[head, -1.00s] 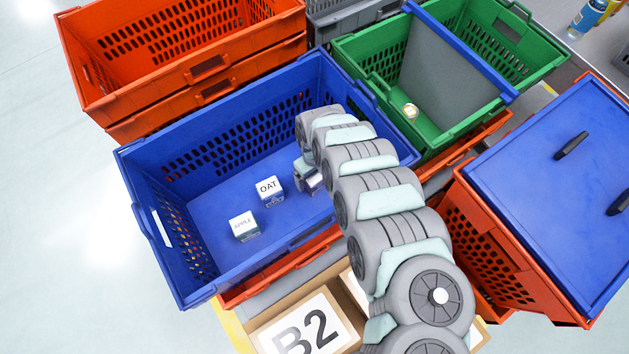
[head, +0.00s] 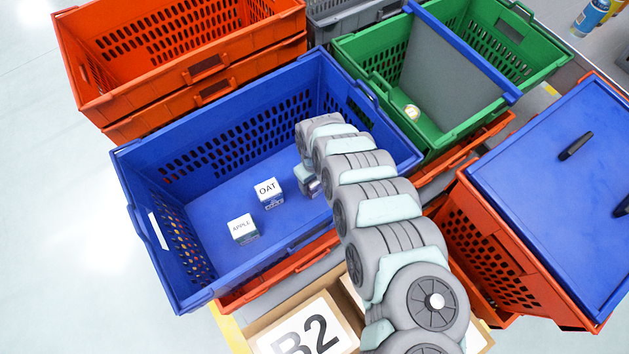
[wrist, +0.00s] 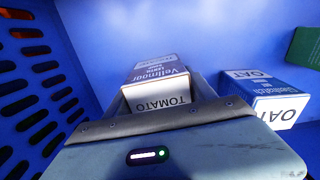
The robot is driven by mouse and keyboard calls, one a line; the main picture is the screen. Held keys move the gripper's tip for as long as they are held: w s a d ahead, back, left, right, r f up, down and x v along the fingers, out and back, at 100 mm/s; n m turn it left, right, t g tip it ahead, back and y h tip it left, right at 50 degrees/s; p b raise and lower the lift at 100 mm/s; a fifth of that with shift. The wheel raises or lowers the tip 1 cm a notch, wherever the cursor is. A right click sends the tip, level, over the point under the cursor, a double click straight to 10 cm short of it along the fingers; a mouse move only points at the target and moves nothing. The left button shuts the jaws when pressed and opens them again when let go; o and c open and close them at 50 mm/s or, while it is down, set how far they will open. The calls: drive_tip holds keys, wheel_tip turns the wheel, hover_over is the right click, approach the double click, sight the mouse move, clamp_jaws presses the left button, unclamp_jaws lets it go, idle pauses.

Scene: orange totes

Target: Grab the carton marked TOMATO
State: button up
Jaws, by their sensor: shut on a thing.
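The carton marked TOMATO (wrist: 160,84) stands in the blue tote (head: 268,112), its label readable upside down in the wrist view. My gripper (head: 307,178) reaches down into the tote and is shut on this carton, with a finger at each side of it. In the head view the arm and gripper hide most of the carton. The carton marked OAT (head: 268,192) stands apart on the tote floor; it also shows in the wrist view (wrist: 262,97). The carton marked APPLE (head: 243,228) stands further left.
The tote's perforated wall (wrist: 35,95) is close on the left in the wrist view. A green tote (head: 350,60) with a grey divider adjoins the blue one. Orange totes (head: 180,95) are stacked behind. A blue-lidded orange tote (head: 500,235) stands right.

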drive_tip(key=c, duration=0.7)
